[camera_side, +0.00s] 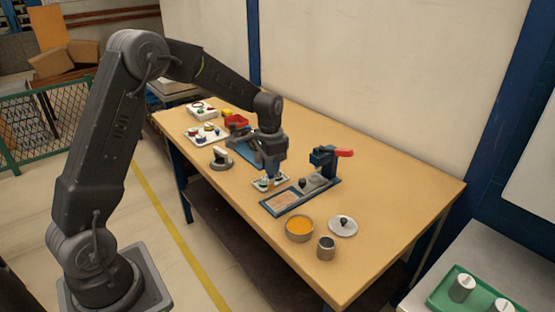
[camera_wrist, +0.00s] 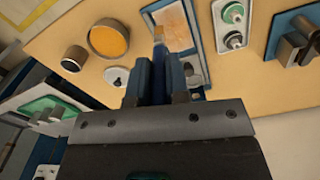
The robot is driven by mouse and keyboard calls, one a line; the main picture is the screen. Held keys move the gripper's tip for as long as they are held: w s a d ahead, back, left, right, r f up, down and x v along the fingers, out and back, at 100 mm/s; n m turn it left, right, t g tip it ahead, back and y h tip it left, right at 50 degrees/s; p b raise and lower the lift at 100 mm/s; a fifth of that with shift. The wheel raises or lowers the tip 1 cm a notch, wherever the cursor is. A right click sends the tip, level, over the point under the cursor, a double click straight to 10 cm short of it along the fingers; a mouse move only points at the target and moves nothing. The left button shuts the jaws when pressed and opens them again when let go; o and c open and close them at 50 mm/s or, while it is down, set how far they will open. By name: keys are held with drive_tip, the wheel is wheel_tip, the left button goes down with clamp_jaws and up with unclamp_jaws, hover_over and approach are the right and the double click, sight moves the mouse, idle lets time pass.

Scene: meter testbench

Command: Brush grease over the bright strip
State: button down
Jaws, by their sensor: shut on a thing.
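My gripper (camera_side: 271,170) is shut on a slim dark-blue handled tool, likely the brush (camera_wrist: 158,58), whose tip points away from the wrist. In the wrist view the tip overlaps the left edge of a blue-framed fixture; its height above it cannot be told. The fixture holds a bright pinkish panel (camera_side: 284,200), likely the strip, which also shows in the wrist view (camera_wrist: 172,26). A round pot of orange-yellow grease (camera_side: 299,228) stands in front of the fixture; it is open and also in the wrist view (camera_wrist: 108,40). Its likely lid (camera_side: 343,225) lies beside it.
A small grey cup (camera_side: 326,248) stands by the pot. A blue clamp with a red handle (camera_side: 344,153) rises at the fixture's back end. A small tray with green-topped round parts (camera_wrist: 232,24) lies beside the fixture. The table's right side (camera_side: 400,200) is clear.

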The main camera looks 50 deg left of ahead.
sight(270, 178)
drive_tip(key=shift+f, duration=3.4)
drive_tip(key=shift+w+f, duration=0.25)
drive_tip(key=shift+w, duration=0.25)
drive_tip(key=shift+w+f, duration=0.25)
drive_tip(key=shift+w, duration=4.3)
drive_tip(key=shift+a, duration=0.35)
drive_tip(key=shift+s+a, duration=0.15)
drive_tip(key=shift+s, duration=4.95)
drive_tip(key=shift+a, duration=0.45)
drive_tip(key=shift+w, duration=4.95)
drive_tip(key=shift+w+r, duration=0.1)
drive_tip(key=shift+w, duration=0.2)
wheel_tip(270, 178, up, 8)
drive_tip(key=shift+s, duration=0.2)
